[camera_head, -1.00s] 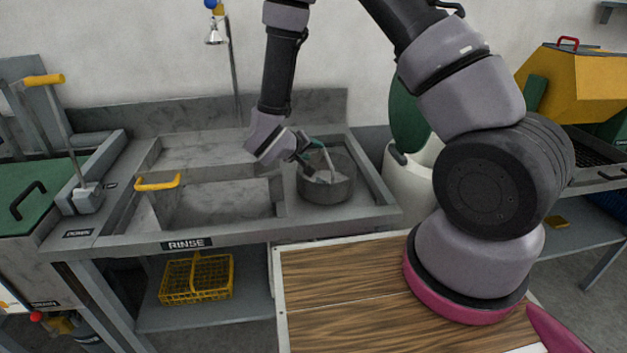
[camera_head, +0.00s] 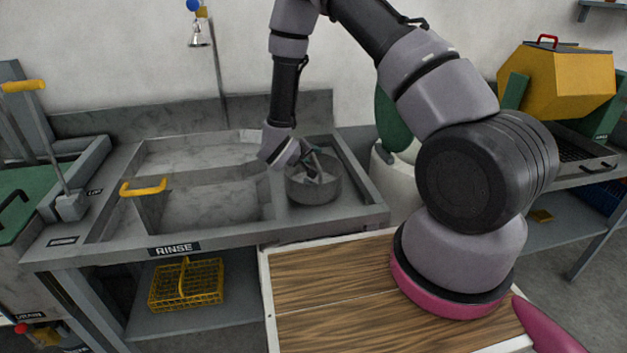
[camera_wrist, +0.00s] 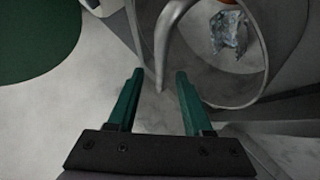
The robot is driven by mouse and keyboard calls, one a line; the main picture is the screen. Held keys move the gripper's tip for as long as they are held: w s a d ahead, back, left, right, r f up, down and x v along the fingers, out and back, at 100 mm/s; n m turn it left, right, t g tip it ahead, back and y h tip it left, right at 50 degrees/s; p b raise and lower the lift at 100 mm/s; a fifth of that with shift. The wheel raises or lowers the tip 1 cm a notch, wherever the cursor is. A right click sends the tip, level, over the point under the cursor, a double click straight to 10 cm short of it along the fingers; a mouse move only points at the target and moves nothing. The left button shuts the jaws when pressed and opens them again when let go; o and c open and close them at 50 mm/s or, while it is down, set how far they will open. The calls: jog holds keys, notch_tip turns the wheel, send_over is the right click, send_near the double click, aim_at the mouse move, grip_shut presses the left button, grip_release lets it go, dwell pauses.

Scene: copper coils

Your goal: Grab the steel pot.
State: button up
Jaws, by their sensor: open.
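The steel pot (camera_head: 314,193) stands upright on the counter at the right of the rinse sink. In the wrist view its round rim (camera_wrist: 238,104) fills the upper right, and a crumpled shiny piece (camera_wrist: 229,32) lies inside. The pot's curved handle (camera_wrist: 163,48) comes down in line with the gap between my fingertips. My gripper (camera_wrist: 159,74) is open, its two green fingers apart, with the handle between them in the picture. Whether the handle is as deep as the fingertips I cannot tell. In the head view my wrist partly hides the fingers.
The sink basins (camera_head: 205,205) with a yellow handle (camera_head: 143,187) lie left of the pot. A white barrel (camera_head: 396,185) with a green part stands to the right. A wooden-topped table (camera_head: 330,290) is in front. A yellow basket (camera_head: 187,284) sits on the lower shelf.

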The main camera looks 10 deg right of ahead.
grip_shut()
dwell(1.4)
